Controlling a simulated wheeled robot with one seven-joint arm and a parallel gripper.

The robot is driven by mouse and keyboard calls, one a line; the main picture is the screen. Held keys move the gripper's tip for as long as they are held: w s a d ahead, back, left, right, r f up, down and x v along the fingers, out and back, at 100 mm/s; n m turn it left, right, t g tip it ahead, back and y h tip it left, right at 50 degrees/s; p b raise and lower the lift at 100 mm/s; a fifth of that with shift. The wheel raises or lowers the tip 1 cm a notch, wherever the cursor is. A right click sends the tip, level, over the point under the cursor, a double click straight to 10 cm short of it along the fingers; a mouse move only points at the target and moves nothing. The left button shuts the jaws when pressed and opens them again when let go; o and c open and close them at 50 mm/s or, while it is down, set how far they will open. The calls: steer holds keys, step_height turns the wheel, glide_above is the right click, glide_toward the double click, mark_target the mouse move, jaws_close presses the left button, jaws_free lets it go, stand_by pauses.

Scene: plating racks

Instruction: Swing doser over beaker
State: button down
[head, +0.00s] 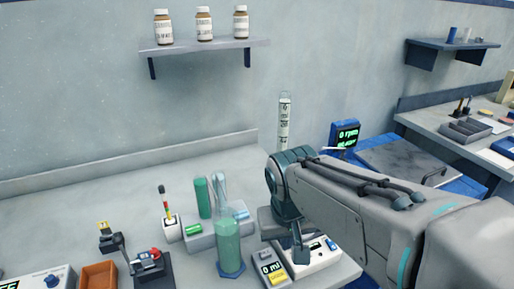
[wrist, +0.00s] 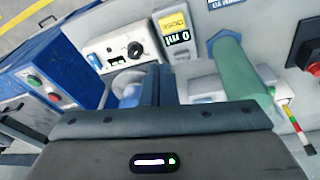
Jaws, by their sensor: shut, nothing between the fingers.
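My gripper (head: 300,255) points down over the right end of the bench, and its fingers are shut and empty. In the wrist view, the shut fingers (wrist: 157,82) stand beside a round, clear vessel with blue in it (wrist: 127,88), perhaps the beaker. The fingers partly cover it, and I cannot tell if they touch it. A small grey dosing box (head: 270,268) reads 0 ml, and its yellow DOSE label (wrist: 172,22) shows in the wrist view. A swinging doser arm cannot be made out; my arm may hide it.
A white box with a black knob (wrist: 120,50) stands next to the dosing box. A tall green-filled cylinder (head: 228,243) is close on the left, beside a grey rack with green tubes (head: 203,198). A blue machine (wrist: 50,80) with a 0 rpm display (head: 346,134) stands beyond the bench.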

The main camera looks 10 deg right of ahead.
steer(key=w+a+r+m+h+p, duration=0.25)
steer(key=w+a+r, duration=0.25)
steer(key=w+r, duration=0.25)
steer(key=w+a+r+m+h+p, duration=0.1)
steer(key=w+a+r+m+h, duration=0.1)
steer(key=w+a+r+h, duration=0.45)
steer(key=w+d+f+y+p, duration=0.2)
steer(key=d+f, duration=0.5)
steer(key=d, duration=0.3)
steer(key=shift+w+d+f+y+p, duration=0.25)
steer(key=shift+w+y+p, duration=0.05)
steer(key=shift+y+p, duration=0.1)
